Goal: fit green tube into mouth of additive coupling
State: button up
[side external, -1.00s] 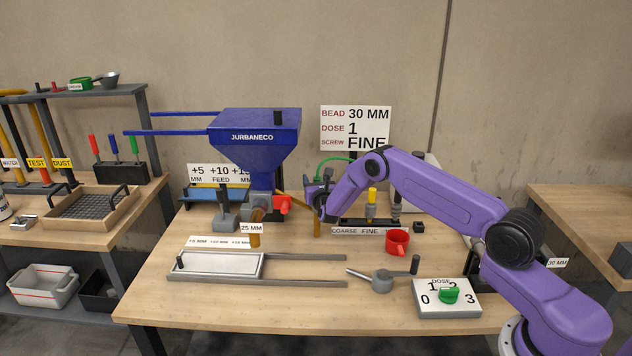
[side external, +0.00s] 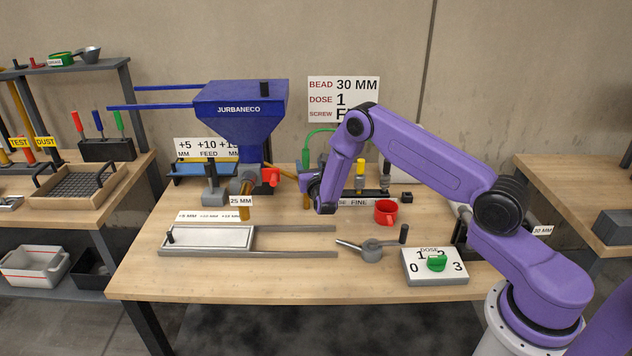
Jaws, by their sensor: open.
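A green tube (side external: 315,133) arches up behind my arm, in front of the wall sign.
A red cup (side external: 386,212), a metal lever tool (side external: 371,250) and a dose dial (side external: 436,265) stand on the bench right of centre. A tray on rails (side external: 208,239) lies front left. The bench's front edge is mostly clear.

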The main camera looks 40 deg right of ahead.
jog(key=v, duration=0.8)
jog(key=s+a+r+m+g+h, duration=0.2)
jog(key=s+a+r+m+g, duration=0.1)
jog(key=s+r+m+g, duration=0.8)
jog(key=s+a+r+m+g+y, duration=0.1)
jog(key=s+a+m+y, duration=0.1)
jog(key=s, duration=0.9)
jog(key=s+a+r+m+g+y, duration=0.1)
jog(key=s+a+y, duration=0.4)
jog(key=s, duration=0.6)
jog(key=s+a+r+m+g+y, duration=0.1)
jog(key=s+a+y, duration=0.3)
jog(key=s, duration=0.7)
jog(key=shift+m+g+y, duration=0.4)
jog(key=shift+m+y, duration=0.2)
jog(key=shift+m, duration=0.3)
